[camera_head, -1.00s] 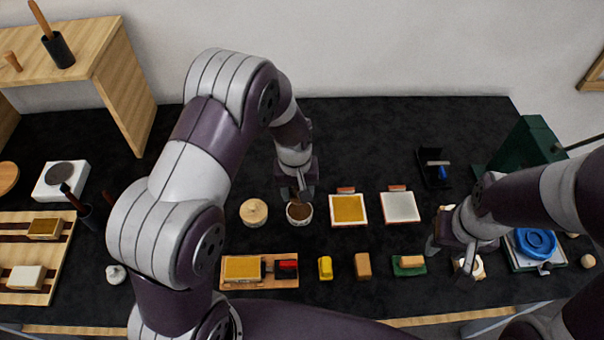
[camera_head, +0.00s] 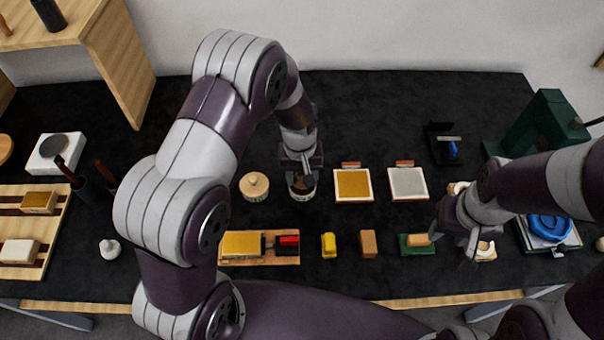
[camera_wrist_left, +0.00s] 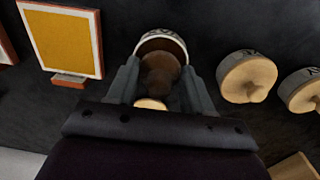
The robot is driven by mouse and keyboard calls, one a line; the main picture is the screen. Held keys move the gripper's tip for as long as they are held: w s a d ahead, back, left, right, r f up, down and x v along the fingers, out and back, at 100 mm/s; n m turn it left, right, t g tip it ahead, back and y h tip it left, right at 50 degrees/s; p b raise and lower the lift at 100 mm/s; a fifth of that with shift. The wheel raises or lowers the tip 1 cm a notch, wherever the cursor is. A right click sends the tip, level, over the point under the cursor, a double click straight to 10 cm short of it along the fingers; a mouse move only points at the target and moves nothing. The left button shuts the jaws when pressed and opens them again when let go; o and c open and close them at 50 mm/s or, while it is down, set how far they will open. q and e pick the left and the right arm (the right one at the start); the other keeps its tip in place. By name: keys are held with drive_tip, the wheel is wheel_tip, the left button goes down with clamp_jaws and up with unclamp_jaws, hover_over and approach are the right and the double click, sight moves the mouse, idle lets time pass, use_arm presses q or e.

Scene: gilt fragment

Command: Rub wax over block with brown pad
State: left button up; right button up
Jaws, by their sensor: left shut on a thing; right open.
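My left gripper (camera_head: 303,172) is at the mouth of a small white jar (camera_head: 301,192) with dark brown contents. In the left wrist view its fingers are shut on a brown pad (camera_wrist_left: 158,80) with a pale round end, in line with the jar's opening (camera_wrist_left: 162,42). I cannot tell whether the pad touches the wax. A yellow-gold block (camera_head: 242,244) lies on a wooden board, left of and nearer than the jar.
A lidded pot (camera_head: 254,186) stands just left of the jar. A gold panel (camera_head: 353,185) and a grey panel (camera_head: 408,184) lie to its right. A yellow piece (camera_head: 329,245), a brown block (camera_head: 368,243) and a green-based block (camera_head: 417,243) line the front. Black tabletop shows between them.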

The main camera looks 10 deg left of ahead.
sight(303, 173)
use_arm(q)
drive_tip(key=shift+s, duration=0.1)
drive_tip(key=shift+f+b, duration=0.3)
drive_tip(key=shift+f, duration=0.15)
idle(0.4)
idle(1.0)
wheel_tip(303, 173, up, 7)
drive_tip(key=p, duration=0.6)
drive_tip(key=shift+p, duration=0.3)
